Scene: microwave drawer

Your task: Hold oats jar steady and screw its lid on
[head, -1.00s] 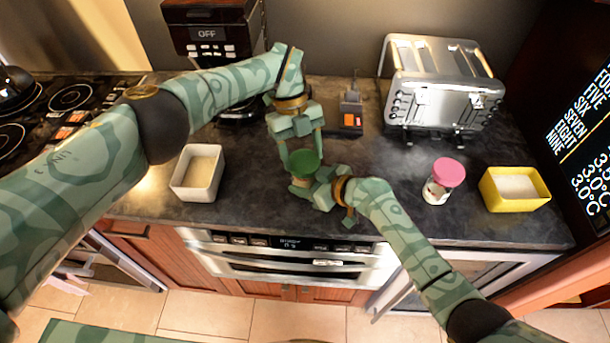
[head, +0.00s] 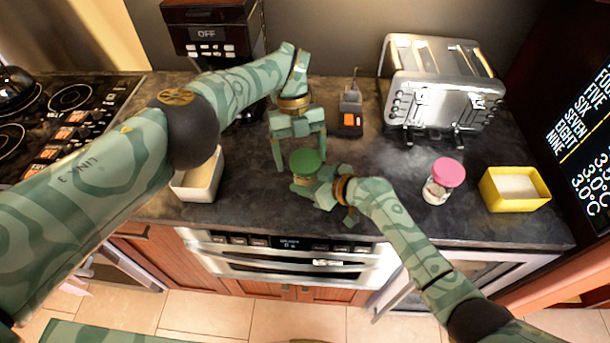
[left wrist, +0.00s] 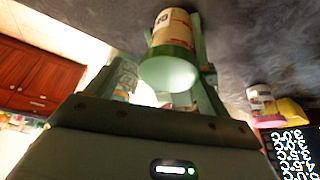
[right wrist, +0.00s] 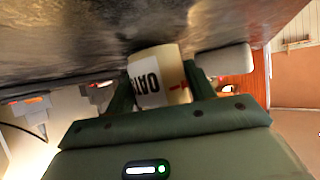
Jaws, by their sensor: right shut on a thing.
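The oats jar, upright on the counter, has a green lid (head: 305,162) on top. Its pale body with an OATS label shows in the right wrist view (right wrist: 158,75). My right gripper (head: 308,187) is shut on the jar body from the right, low on the counter. My left gripper (head: 299,158) points down from above the jar, open, its fingers on either side of the lid with a gap. In the left wrist view the lid (left wrist: 170,68) sits between the spread fingers. How tightly the lid sits on the jar cannot be told.
A jar with a pink lid (head: 448,172) and a yellow container (head: 515,203) stand to the right. A white container (head: 204,192) is on the left, partly behind my left arm. A toaster (head: 443,92) and a coffee machine (head: 212,32) stand at the back.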

